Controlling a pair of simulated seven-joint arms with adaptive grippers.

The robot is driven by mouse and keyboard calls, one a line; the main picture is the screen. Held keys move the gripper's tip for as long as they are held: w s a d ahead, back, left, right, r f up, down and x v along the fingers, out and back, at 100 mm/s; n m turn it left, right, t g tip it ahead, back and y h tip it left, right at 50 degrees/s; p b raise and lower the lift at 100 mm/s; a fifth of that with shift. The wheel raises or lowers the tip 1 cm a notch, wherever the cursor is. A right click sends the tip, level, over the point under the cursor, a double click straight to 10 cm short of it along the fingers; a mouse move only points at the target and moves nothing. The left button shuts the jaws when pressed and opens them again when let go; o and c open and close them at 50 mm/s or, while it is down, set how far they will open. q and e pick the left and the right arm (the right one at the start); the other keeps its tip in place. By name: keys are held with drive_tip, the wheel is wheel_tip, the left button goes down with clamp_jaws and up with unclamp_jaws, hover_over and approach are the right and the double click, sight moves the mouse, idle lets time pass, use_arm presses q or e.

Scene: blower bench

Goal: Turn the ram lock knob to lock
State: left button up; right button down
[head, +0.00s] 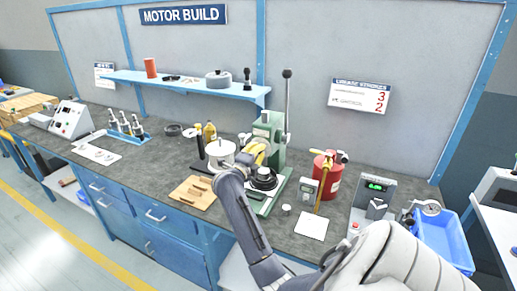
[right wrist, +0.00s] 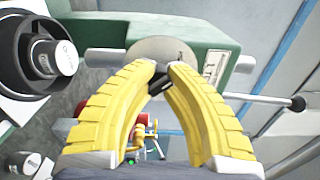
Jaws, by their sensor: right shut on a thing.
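The green press (head: 268,130) stands on the bench, with its tall lever ending in a dark ball (head: 287,73). In the right wrist view the press's green body (right wrist: 205,36) runs across the top, with a round grey knob (right wrist: 160,46) on it. My right gripper (head: 259,153) is at the front of the press. In the right wrist view its yellow fingers (right wrist: 168,67) are closed together at the knob's lower edge, gripping it. Their tips hide part of the knob. The knob is too small to make out in the head view. My left gripper is not in view.
A red canister (head: 327,176), a display box (head: 374,194) and a blue bin (head: 447,232) stand to the right.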

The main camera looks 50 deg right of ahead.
drive_tip(key=m, duration=0.8)
drive_tip(key=shift+m, duration=0.3)
drive_tip(key=m, duration=0.4)
drive_tip(key=shift+m, duration=2.3)
drive_tip(key=c, duration=1.1)
unclamp_jaws()
drive_tip(key=shift+c, duration=0.2)
